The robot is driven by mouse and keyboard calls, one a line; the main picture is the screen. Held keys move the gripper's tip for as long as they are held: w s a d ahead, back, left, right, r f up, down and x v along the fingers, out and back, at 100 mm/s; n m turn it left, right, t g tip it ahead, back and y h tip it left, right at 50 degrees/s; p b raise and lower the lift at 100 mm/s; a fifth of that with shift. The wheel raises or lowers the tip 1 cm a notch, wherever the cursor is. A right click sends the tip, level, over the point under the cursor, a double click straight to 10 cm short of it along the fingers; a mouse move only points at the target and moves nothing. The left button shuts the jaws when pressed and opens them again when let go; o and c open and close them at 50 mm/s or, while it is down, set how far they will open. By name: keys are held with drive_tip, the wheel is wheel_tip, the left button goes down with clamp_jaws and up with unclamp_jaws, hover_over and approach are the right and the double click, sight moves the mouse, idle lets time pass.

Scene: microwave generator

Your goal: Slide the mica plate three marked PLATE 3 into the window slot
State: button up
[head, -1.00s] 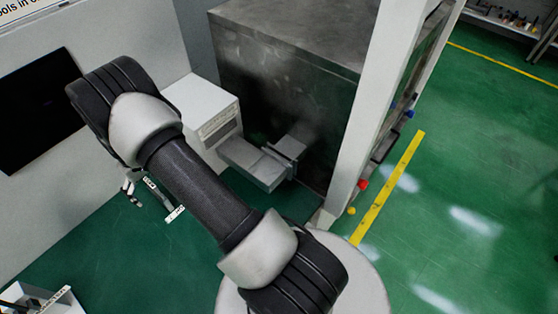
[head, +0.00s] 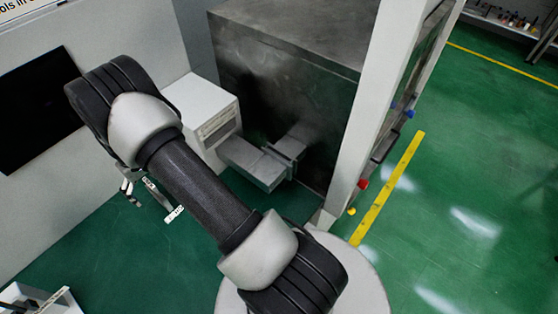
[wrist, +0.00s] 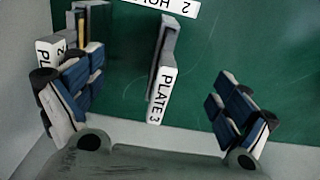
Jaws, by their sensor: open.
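A white label reading PLATE 3 (wrist: 163,96) shows near the middle of the wrist view. Directly behind it is a thin grey upright piece (wrist: 168,42), which looks like the plate or its holder. My gripper (wrist: 155,100) is open, with one blue-padded finger to the left of the label and one to the right. Clear gaps show on both sides, so neither finger touches it. In the head view my arm hides most of the gripper. A grey duct with a flange (head: 290,148) runs into the dark metal cabinet; I cannot make out the window slot on it.
Another labelled holder (wrist: 82,20) stands close behind my left finger, its label partly covered. An upside-down label (wrist: 165,4) is cut off at the top of the wrist view. A white box (head: 205,110) adjoins the duct beside the dark cabinet (head: 285,75).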

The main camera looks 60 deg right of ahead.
clamp_jaws()
idle(1.2)
drive_tip(key=shift+r, duration=0.2)
drive_tip(key=shift+r+p, duration=1.5)
drive_tip(key=shift+r, duration=1.35)
